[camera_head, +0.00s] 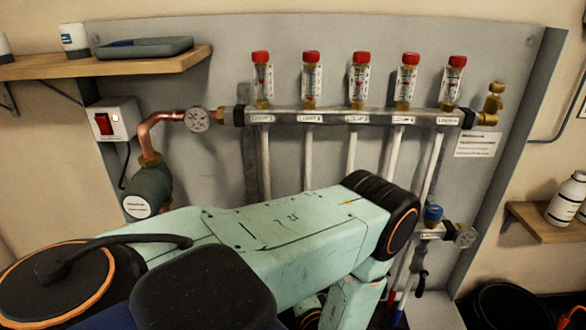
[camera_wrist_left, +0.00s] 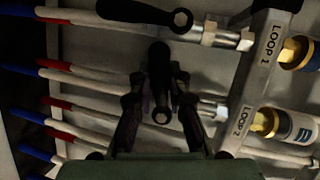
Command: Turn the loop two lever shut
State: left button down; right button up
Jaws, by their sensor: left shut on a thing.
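In the left wrist view, the black loop two lever (camera_wrist_left: 159,75) stands across its pipe, between the fingers of my left gripper (camera_wrist_left: 160,98). The gripper is shut on it. The lever's round eye end is near the palm and its other end points up the picture. The LOOP 2 label (camera_wrist_left: 242,121) is on the grey manifold bar to the right. In the head view, my left arm hides the lever and gripper; the manifold bar (camera_head: 331,117) shows above it. My right gripper is in neither view.
The loop one lever (camera_wrist_left: 140,12) lies along its pipe, close above the gripper. Red and blue banded pipes (camera_wrist_left: 85,70) run at left. In the head view, several red-capped flow meters (camera_head: 311,78) stand on the bar. A blue-capped valve (camera_head: 433,214) sits at lower right.

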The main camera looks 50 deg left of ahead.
pick_arm(q)
jog(key=shift+s+r+m+g+y+b, duration=0.1)
jog(key=shift+r+m+g+y+b, duration=0.25)
jog(key=shift+m+y, duration=0.4)
jog(key=shift+a+r+m, duration=0.1)
jog(key=shift+r+m, duration=0.1)
jog(key=shift+m, duration=0.15)
jog(key=c, duration=1.3)
grip_release()
jog(key=v, duration=1.2)
jog(key=shift+s, duration=0.1)
